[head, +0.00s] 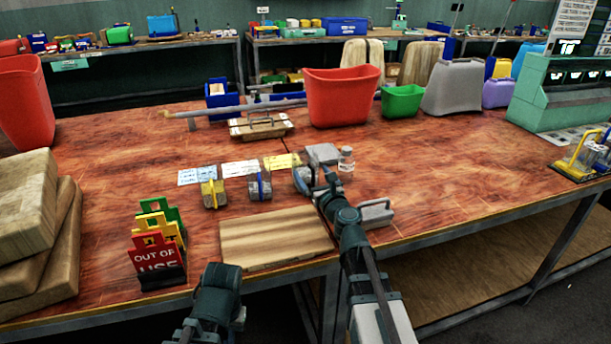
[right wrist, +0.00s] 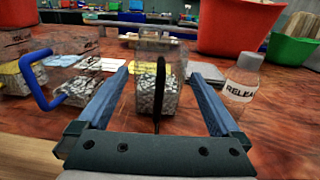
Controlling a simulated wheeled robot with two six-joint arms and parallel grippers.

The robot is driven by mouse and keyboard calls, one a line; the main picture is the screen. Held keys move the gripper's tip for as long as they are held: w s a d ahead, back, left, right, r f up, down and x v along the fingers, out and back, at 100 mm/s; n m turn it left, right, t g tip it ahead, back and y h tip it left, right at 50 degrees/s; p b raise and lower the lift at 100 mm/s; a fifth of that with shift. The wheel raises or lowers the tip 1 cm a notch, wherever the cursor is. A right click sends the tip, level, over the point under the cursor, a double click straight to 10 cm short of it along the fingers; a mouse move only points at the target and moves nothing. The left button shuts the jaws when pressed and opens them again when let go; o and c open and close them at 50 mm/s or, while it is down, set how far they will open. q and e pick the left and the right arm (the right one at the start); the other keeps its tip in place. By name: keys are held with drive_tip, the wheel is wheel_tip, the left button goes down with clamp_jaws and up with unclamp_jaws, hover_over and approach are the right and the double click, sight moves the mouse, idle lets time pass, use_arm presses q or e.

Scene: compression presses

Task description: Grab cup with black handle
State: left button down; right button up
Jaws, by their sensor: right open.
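In the right wrist view a clear cup (right wrist: 143,92) with grey granules stands upright. Its black handle (right wrist: 159,85) is a vertical bar facing me. My right gripper (right wrist: 160,76) is open, with one finger on each side of the cup and visible gaps to it. In the head view my right gripper (head: 312,179) reaches over the table behind the wooden board and mostly hides this cup. Only a dark part of my left arm shows at the bottom of the head view; its jaws do not show.
A blue-handled cup (head: 260,186) and a yellow-handled cup (head: 212,194) stand left of my right gripper. A clear labelled bottle (right wrist: 241,78) stands close right of its right finger. A wooden board (head: 277,238) lies in front. A red bin (head: 343,97) stands behind.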

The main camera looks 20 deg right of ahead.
sight(309, 170)
drive_tip(key=shift+w+a+f, duration=0.1)
drive_tip(key=shift+w+a, duration=0.05)
drive_tip(key=shift+w, duration=1.45)
drive_tip(key=shift+w+a, duration=0.15)
drive_tip(key=shift+w, duration=1.45)
drive_tip(key=shift+s, duration=0.1)
drive_tip(key=c, duration=1.2)
